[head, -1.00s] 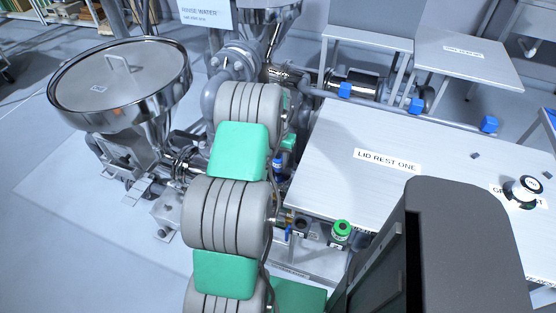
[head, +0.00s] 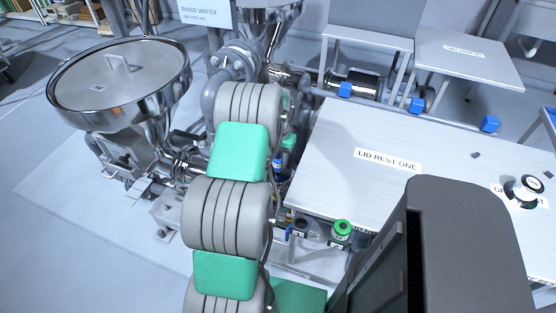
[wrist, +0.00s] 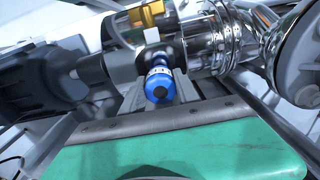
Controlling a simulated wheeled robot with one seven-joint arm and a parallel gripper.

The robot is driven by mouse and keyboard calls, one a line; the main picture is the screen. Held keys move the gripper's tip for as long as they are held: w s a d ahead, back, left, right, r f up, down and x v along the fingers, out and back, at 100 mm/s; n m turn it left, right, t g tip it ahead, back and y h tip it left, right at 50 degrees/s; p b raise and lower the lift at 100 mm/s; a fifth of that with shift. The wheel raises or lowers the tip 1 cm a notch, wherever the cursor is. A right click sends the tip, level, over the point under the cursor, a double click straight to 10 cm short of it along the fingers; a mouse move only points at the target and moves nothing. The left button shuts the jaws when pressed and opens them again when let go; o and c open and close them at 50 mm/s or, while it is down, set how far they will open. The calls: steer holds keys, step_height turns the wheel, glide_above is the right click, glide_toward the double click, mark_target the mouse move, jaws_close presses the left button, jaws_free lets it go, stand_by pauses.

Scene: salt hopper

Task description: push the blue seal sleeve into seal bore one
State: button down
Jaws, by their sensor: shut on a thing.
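I cannot tell whether this is seal bore one or how far in the sleeve sits. In the head view my arm hides the gripper; a small blue part (head: 278,166) shows beside the arm, and I cannot tell what it is.
Shiny pipework (wrist: 212,40) lies close behind the sleeve, with a dark cylindrical body at left. A lidded steel hopper (head: 120,82) stands left of my arm. The lid rest table (head: 340,140) is at right, largely clear. A green-capped container (head: 342,231) stands by its front edge.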

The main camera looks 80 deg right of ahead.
mark_target(278, 167)
steer(key=shift+f+b, duration=1.3)
steer(key=shift+f, duration=0.65)
steer(key=shift+c, duration=1.8)
jaws_free()
steer(key=shift+r+p, duration=1.85)
steer(key=shift+r, duration=1.2)
steer(key=shift+r, duration=0.1)
step_height(278, 167, up, 8)
steer(key=shift+f, duration=0.2)
